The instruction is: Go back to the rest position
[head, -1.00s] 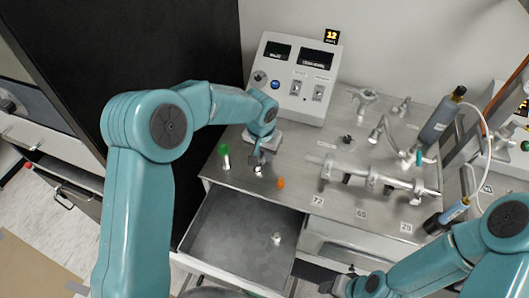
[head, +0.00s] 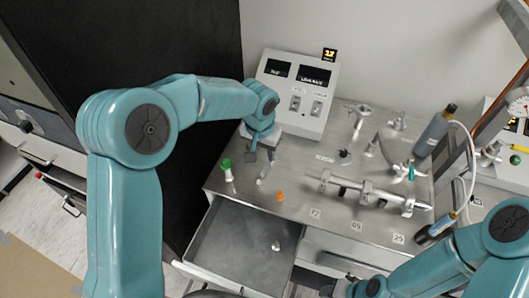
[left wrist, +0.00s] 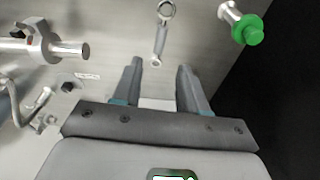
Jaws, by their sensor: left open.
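My left arm reaches in from the left in the head view. Its gripper (head: 262,158) points down over the left part of the metal bench, below the white control box. In the left wrist view the two fingers (left wrist: 158,68) are spread apart with nothing clamped between them. A small silver ring-ended piece (left wrist: 161,36) lies on the bench just beyond the fingertips; it also shows in the head view (head: 264,174). My right arm comes in at the lower right of the head view; its gripper (head: 336,287) is low at the bottom edge, and its fingers are unclear.
A green-capped piece (head: 227,170) and an orange piece (head: 280,197) stand near the gripper. The white control box (head: 298,95) is close behind it. An open drawer (head: 225,245) holds a small pale item (head: 276,246). A horizontal metal tube assembly (head: 365,192) is to the right.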

